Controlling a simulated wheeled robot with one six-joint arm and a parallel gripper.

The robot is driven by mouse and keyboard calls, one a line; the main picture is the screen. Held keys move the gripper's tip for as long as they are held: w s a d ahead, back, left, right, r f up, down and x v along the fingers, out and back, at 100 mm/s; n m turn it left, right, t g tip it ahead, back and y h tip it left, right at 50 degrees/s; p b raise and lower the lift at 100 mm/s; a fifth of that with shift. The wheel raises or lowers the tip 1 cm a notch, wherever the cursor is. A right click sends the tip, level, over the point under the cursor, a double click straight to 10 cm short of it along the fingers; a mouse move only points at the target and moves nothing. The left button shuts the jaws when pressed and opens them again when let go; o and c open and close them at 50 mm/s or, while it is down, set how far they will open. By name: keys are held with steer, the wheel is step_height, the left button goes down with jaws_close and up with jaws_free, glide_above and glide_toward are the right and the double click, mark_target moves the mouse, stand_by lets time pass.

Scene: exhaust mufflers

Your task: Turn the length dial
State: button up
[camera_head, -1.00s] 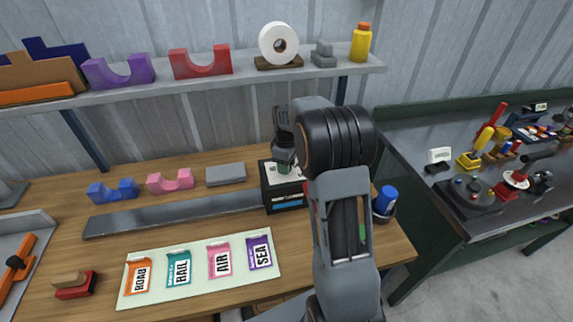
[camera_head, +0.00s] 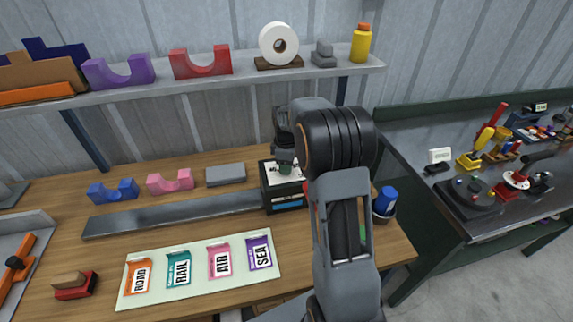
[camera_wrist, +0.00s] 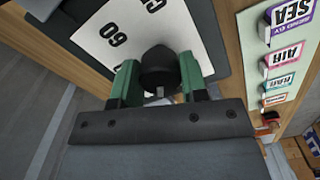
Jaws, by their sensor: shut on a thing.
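The length dial is a dark round knob (camera_wrist: 159,70) in the middle of a white dial plate (camera_wrist: 108,30) with black numbers, of which "60" can be read in the wrist view. The plate is on top of a dark box (camera_head: 285,198) at the back of the workbench in the head view. My gripper (camera_wrist: 159,84) has green fingers, one on each side of the knob, and is shut on it. In the head view my gripper (camera_head: 286,168) points down onto the box, and my arm hides part of it; the knob is hidden there.
A mat (camera_head: 200,285) with ROAD, RAIL, AIR and SEA packets lies in front of the box. A long grey bar (camera_head: 170,214) lies to its left. A blue cup-like item (camera_head: 386,199) stands to the right. A shelf (camera_head: 215,84) with saddle blocks runs above the bench.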

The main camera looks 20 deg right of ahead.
steer(key=o, duration=0.9)
steer(key=shift+o, duration=0.2)
steer(key=shift+r, duration=0.15)
step_height(320, 180, up, 14)
steer(key=shift+f, duration=0.2)
